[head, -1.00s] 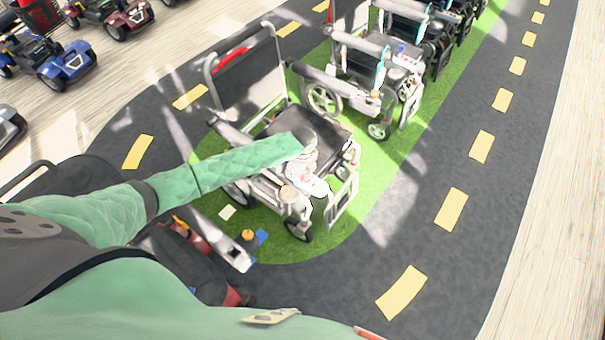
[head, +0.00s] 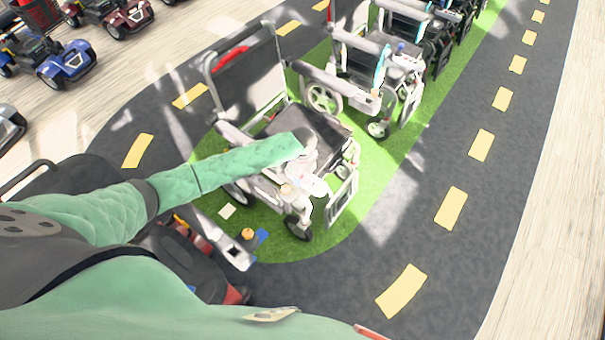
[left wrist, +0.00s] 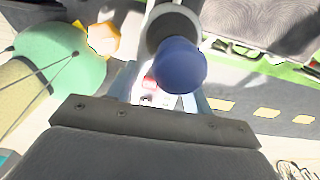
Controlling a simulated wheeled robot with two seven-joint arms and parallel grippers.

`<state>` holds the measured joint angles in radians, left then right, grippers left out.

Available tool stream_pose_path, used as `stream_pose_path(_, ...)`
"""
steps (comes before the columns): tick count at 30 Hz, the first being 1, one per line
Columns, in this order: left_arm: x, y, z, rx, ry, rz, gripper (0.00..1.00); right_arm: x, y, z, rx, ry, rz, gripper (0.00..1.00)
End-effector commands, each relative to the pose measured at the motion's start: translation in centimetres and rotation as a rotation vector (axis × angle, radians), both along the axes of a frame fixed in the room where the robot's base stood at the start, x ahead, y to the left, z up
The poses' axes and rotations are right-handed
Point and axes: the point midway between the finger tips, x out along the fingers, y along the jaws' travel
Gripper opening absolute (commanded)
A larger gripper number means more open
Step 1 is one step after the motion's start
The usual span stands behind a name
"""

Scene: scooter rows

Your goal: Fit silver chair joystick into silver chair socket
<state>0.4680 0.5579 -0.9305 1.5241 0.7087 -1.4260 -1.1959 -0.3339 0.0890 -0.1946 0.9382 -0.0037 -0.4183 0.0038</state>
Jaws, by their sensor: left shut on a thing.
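The silver chair (head: 340,203) is a wheelchair with a dark seat and grey frame, standing on the green strip in the middle of the head view. My left gripper (head: 315,184) is at its front, by the near armrest end. In the left wrist view, a blue ball knob on a grey round collar, which looks like the joystick (left wrist: 179,66), sits at the left gripper (left wrist: 165,92), which is shut on it. The socket cannot be made out behind my arm and hand. My right gripper is out of view.
More wheelchairs (head: 388,70) stand in a row behind. Scooters (head: 55,62) are at the upper left. An orange knob (head: 247,234) and a blue piece (head: 262,237) lie near my base. The dark path (head: 400,235) on the right is clear.

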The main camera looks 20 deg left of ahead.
Motion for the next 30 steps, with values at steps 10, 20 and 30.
stream_pose_path(10,0.07,-0.01,0.10,0.000,-0.001,0.000,0.07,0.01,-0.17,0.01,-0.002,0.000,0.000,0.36)
stream_pose_path(20,0.03,-0.01,0.05,0.000,-0.001,0.000,0.76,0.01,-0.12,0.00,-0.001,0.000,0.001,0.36)
stream_pose_path(30,0.05,0.02,0.22,-0.001,-0.002,0.000,0.76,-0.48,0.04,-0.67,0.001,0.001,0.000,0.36)
